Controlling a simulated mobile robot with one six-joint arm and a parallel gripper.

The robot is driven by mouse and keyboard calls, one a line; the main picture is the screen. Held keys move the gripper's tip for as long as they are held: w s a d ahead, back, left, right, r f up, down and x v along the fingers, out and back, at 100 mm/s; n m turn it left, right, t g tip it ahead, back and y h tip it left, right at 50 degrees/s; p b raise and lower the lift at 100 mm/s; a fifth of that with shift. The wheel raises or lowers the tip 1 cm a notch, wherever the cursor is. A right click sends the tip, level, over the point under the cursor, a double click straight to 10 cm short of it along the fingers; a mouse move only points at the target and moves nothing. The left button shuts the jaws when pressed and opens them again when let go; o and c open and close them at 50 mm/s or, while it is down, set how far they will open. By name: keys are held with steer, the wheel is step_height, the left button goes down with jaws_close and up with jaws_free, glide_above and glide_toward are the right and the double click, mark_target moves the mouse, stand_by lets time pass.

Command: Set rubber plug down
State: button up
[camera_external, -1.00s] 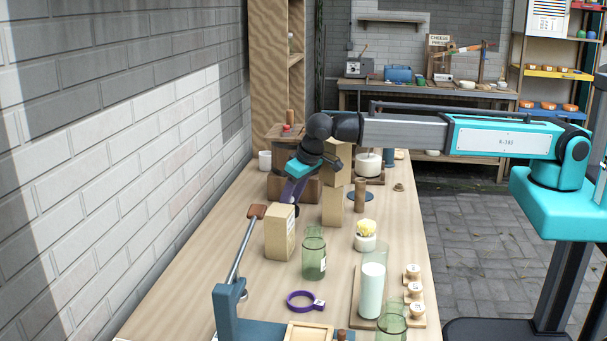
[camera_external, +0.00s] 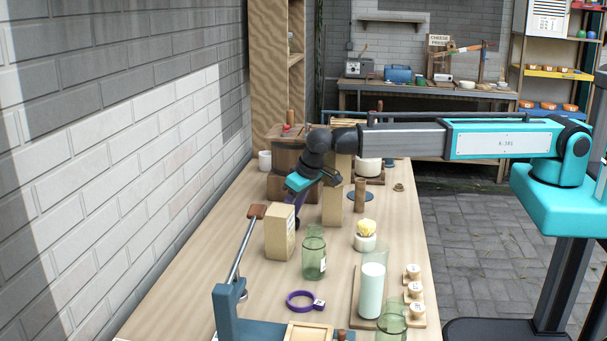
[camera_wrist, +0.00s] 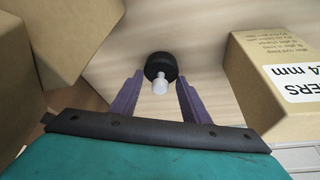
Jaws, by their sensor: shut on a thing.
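The rubber plug is a black round piece (camera_wrist: 161,65) with a white stem (camera_wrist: 160,86), seen in the wrist view between the tips of my purple fingers. My gripper (camera_wrist: 160,77) is shut on it, with pale wood surface behind it. In the external view my gripper (camera_external: 297,208) points down behind the upright cardboard box (camera_external: 279,233) near the wall side of the bench. The plug is hidden there by the box. I cannot tell whether the plug touches the bench top.
A printed box (camera_wrist: 285,80) stands close on the right in the wrist view, with brown boxes (camera_wrist: 35,60) on the left.

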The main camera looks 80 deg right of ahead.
steer(key=shift+f, duration=0.2)
steer(key=o, duration=1)
steer(key=shift+o, duration=0.2)
steer(key=shift+r, duration=0.15)
steer(key=shift+r, duration=0.15)
steer(key=shift+b+v, duration=0.35)
steer(key=shift+v, duration=0.5)
step_height(320, 180, up, 8)
steer(key=b, duration=0.2)
steer(key=shift+s, duration=0.25)
steer(key=shift+a, duration=0.1)
steer(key=shift+a, duration=0.1)
